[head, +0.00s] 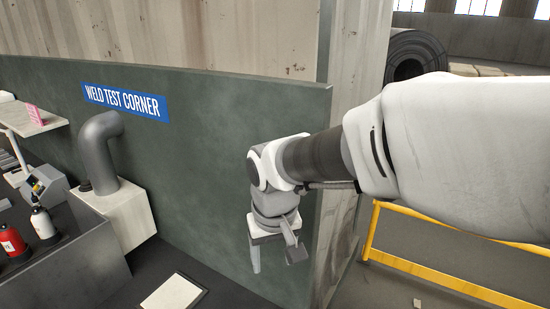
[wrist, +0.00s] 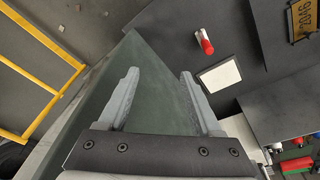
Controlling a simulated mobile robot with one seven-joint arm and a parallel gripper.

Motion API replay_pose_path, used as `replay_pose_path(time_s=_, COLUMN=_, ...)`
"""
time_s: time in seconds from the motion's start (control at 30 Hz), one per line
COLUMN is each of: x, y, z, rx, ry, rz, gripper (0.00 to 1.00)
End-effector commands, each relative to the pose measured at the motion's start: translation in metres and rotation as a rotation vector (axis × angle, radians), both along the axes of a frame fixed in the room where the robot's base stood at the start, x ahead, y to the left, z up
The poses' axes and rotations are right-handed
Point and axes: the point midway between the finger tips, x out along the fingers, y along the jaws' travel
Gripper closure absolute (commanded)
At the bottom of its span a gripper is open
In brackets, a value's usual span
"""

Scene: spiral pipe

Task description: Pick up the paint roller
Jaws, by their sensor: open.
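My gripper (head: 276,262) hangs pointing down in front of the green partition wall, near its right end. In the wrist view my gripper (wrist: 160,75) is open, with nothing between its fingers. A small red and white cylinder (wrist: 204,42) lies on the dark floor, up and to the right of my fingertips in the wrist view and apart from them. It may be the paint roller, but it is too small to be sure. No paint roller can be made out in the head view.
The green partition (head: 215,150) stands close beside my gripper. A pale flat panel (head: 172,293) lies low in front of it. A grey bent pipe (head: 100,150) and a bench with red (head: 14,245) and white (head: 43,224) bottles are at left. A yellow rail (head: 440,285) is at right.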

Motion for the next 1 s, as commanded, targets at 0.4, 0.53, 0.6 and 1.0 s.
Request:
replay_pose_path(time_s=0.4, x=-0.002, y=0.119, z=-0.055, rx=-0.043, ry=0.153, rz=0.165, gripper=0.34)
replay_pose_path(time_s=0.53, x=-0.006, y=0.133, z=-0.065, rx=-0.049, ry=0.171, rz=0.184, gripper=0.34)
replay_pose_path(time_s=0.6, x=-0.007, y=0.137, z=-0.070, rx=-0.050, ry=0.176, rz=0.187, gripper=0.34)
replay_pose_path(time_s=1.0, x=-0.008, y=0.136, z=-0.147, rx=-0.052, ry=0.181, rz=0.188, gripper=0.34)
